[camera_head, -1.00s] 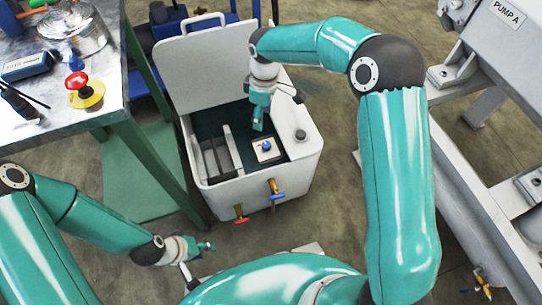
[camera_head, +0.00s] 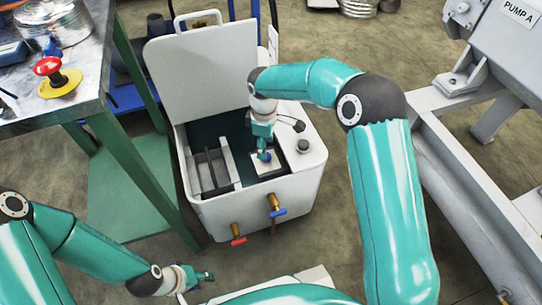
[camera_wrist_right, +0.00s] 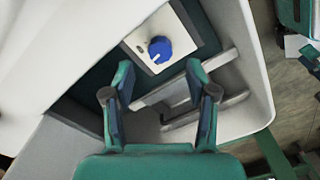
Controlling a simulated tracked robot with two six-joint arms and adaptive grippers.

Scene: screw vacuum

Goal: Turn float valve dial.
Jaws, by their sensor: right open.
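The float valve dial (camera_wrist_right: 160,48) is a round blue knob with a pale pointer mark. It sits on a square white plate (camera_wrist_right: 185,30) inside the open white tank (camera_head: 225,212). In the right wrist view the dial lies just beyond the fingertips, between their lines. My right gripper (camera_wrist_right: 163,72) is open and empty, pointing down into the tank. In the head view my right gripper (camera_head: 263,147) is over the plate and partly hides the dial. My left gripper (camera_head: 205,276) is low in front of the tank, away from the dial; its jaws are too small to read.
The tank lid (camera_head: 190,62) stands raised at the back. Grey divider plates (camera_head: 210,170) stand left of the dial. Red and blue valve handles (camera_head: 277,212) stick out of the tank front. A metal workbench (camera_head: 60,95) is at left, pump framing (camera_head: 470,190) at right.

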